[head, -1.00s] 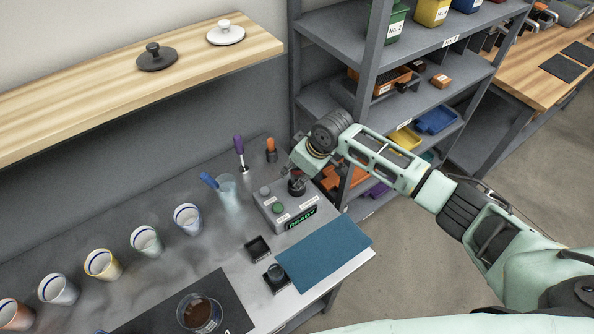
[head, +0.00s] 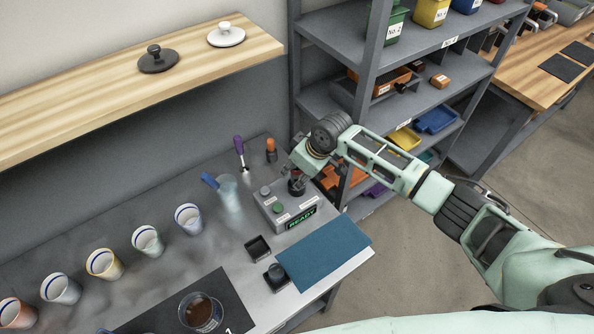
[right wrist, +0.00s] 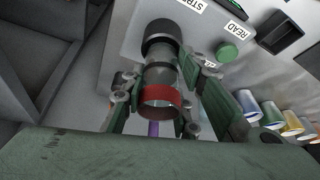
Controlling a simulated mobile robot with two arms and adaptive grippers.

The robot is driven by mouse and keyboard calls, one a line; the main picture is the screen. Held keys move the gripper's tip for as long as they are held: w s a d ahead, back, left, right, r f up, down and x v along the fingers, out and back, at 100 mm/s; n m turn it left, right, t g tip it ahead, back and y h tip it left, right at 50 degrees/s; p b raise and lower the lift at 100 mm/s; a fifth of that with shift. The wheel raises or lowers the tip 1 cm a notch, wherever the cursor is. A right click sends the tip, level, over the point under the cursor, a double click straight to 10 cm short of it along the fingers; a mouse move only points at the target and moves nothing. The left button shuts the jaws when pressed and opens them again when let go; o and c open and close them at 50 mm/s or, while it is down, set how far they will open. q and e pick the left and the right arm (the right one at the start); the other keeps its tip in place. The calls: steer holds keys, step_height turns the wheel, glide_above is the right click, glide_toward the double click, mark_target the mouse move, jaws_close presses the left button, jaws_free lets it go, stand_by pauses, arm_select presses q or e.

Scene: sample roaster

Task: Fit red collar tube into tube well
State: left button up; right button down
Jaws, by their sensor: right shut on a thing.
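The red collar tube (right wrist: 160,97) is a grey, clear-ended tube with a red band, seen in the right wrist view. Its far end meets the black ring of the tube well (right wrist: 161,32) on the grey reader box. How deep it sits in the ring is hidden. My right gripper (right wrist: 152,88) is shut on the tube, with fingers on both sides of it near the collar. In the head view the right gripper (head: 299,172) is over the back right corner of the reader box (head: 270,214); the tube is mostly hidden there. My left gripper is not in view.
The box has a green button (head: 278,208) and a lit READY display (head: 301,218). A glass (head: 228,190) and a purple-handled tool (head: 239,150) stand behind it. Several cups stand to the left. A blue mat (head: 322,252) lies in front; shelving (head: 367,60) rises close behind the gripper.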

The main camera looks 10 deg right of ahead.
steer(key=shift+p, duration=0.3)
stand_by(0.5)
steer(key=shift+f+b, duration=0.45)
steer(key=shift+f, duration=0.25)
steer(key=c, duration=1.3)
jaws_free()
steer(key=shift+r, duration=0.1)
steer(key=v, duration=1.1)
steer(key=shift+d+r, duration=0.15)
steer(key=shift+r, duration=0.15)
steer(key=shift+s+f, duration=0.1)
